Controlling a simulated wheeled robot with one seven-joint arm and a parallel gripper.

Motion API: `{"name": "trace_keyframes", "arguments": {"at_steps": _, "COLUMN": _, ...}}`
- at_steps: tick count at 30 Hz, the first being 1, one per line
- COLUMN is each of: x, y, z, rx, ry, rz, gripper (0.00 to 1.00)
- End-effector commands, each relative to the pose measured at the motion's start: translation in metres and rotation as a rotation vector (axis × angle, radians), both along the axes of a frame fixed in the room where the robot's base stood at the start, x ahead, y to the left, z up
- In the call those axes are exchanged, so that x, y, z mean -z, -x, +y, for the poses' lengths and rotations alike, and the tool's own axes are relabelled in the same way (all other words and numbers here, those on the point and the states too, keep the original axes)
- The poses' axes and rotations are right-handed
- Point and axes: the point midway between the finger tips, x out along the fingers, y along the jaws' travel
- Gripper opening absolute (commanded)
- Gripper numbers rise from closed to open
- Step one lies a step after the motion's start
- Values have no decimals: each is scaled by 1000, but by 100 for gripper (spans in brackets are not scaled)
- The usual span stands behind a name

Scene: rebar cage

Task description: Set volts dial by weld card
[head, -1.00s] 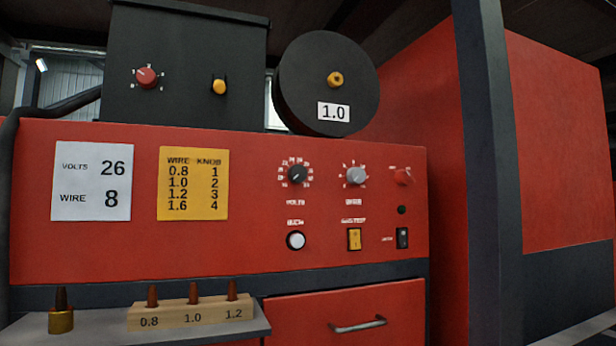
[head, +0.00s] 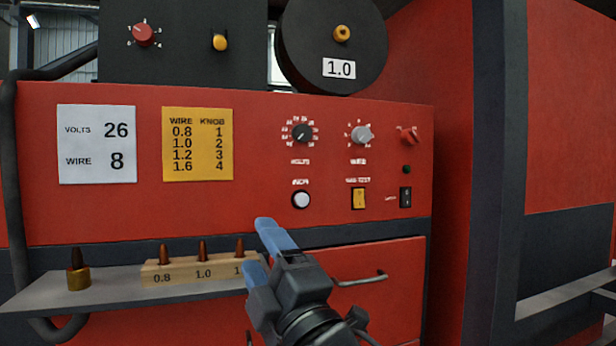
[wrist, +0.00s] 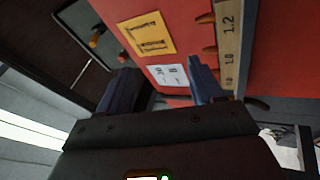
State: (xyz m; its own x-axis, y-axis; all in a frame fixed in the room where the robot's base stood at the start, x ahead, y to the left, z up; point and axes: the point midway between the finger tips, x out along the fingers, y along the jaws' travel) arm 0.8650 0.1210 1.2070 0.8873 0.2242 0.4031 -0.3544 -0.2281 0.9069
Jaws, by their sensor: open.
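The black volts dial (head: 302,133) sits on the red panel in the head view, with a ring of small numbers too small to read surely. Its pointer appears to slant to the lower left. The white weld card (head: 97,144) at the left reads volts 26 and wire 8. It also shows in the wrist view (wrist: 172,77). My gripper (head: 260,248), with blue fingers, is open and empty. It is below the dial and in front of the panel's lower edge, apart from the dial.
A yellow wire/knob chart (head: 198,144) is beside the card. A wooden tip block (head: 196,272) stands on the shelf, partly behind my gripper.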

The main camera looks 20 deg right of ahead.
Motion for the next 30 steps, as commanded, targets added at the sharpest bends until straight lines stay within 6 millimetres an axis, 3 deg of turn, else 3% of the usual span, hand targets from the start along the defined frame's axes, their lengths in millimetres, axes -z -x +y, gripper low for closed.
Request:
{"name": "trace_keyframes", "arguments": {"at_steps": 1, "x": -17, "y": -9, "z": -2, "rx": 27, "ry": 89, "rz": -32, "gripper": 66}}
{"name": "trace_keyframes", "arguments": {"at_steps": 6, "x": -51, "y": -31, "z": -6, "rx": 132, "ry": 384, "rz": -112, "gripper": 66}}
{"name": "trace_keyframes", "arguments": {"at_steps": 14, "x": -88, "y": -63, "z": -29, "rx": 341, "ry": 862, "rz": -214, "gripper": 66}}
{"name": "trace_keyframes", "arguments": {"at_steps": 24, "x": -123, "y": -96, "z": -94, "rx": 667, "ry": 1480, "rz": -302, "gripper": 66}}
{"name": "trace_keyframes", "arguments": {"at_steps": 30, "x": -135, "y": -104, "z": -126, "rx": 793, "ry": 1696, "rz": -318, "gripper": 66}}
